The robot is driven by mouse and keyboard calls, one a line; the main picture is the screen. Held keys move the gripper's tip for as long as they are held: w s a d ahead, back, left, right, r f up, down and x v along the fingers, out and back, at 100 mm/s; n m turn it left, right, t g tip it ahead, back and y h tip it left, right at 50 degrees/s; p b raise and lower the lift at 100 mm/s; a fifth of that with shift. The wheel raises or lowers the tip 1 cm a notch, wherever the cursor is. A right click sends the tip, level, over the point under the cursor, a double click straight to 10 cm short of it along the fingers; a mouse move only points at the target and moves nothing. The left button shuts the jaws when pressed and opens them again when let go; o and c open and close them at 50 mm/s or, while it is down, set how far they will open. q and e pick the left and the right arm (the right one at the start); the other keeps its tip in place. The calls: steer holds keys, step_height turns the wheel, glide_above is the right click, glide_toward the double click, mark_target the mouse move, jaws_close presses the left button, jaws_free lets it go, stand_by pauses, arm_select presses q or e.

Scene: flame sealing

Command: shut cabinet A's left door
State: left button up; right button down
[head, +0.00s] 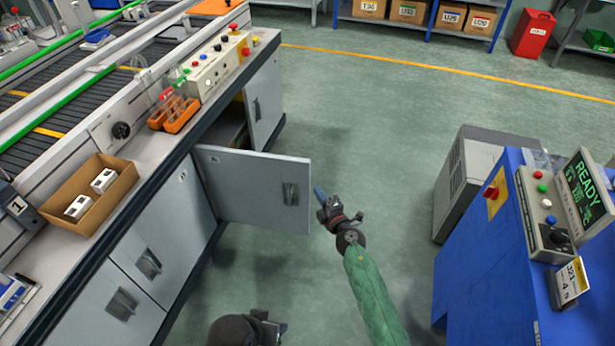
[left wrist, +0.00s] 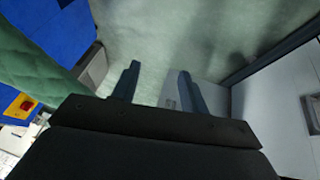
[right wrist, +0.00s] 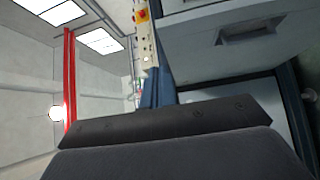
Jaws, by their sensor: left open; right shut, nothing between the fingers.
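The left door (head: 245,185) of the cabinet under the conveyor bench is a light grey panel with a dark recessed handle near its free edge. It stands swung out from the front, with the dark opening (head: 228,128) behind it. I cannot read a cabinet letter A. My right gripper (head: 319,193) is shut and empty, just right of the door's free edge, with a small apparent gap. In the right wrist view, a grey panel with a handle (right wrist: 236,35) is beside the shut fingers (right wrist: 157,88). My left gripper (left wrist: 158,82) is open and empty, low in the head view.
The neighbouring door (head: 264,100) beyond the opening is shut, as are the nearer doors (head: 150,262). A blue machine (head: 480,260) and a grey unit (head: 465,180) stand at the right. The green floor (head: 370,130) between is clear.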

steer(key=a+n+g+y, duration=0.1)
steer(key=a+n+y, duration=0.1)
glide_toward(293, 164)
steer(key=w+a, duration=0.3)
steer(key=a, duration=0.1)
steer(key=shift+w+d+r+g+b, duration=0.15)
steer(key=shift+w+b, duration=0.15)
steer(key=shift+w, duration=0.15)
steer(key=shift+w+d+r+g+b, duration=0.15)
steer(key=shift+w+d+b, duration=0.1)
steer(key=shift+w, duration=0.2)
arm_select(q)
steer(key=shift+s+d+f+g, duration=0.2)
steer(key=shift+d+f, duration=0.15)
steer(key=shift+f, duration=0.25)
steer(key=shift+s+d+f+g, duration=0.1)
steer(key=shift+s+d+f, duration=0.15)
steer(key=shift+f, duration=0.3)
arm_select(e)
steer(key=shift+w, duration=0.1)
arm_select(q)
steer(key=shift+w, duration=0.1)
arm_select(e)
steer(key=shift+w, duration=0.1)
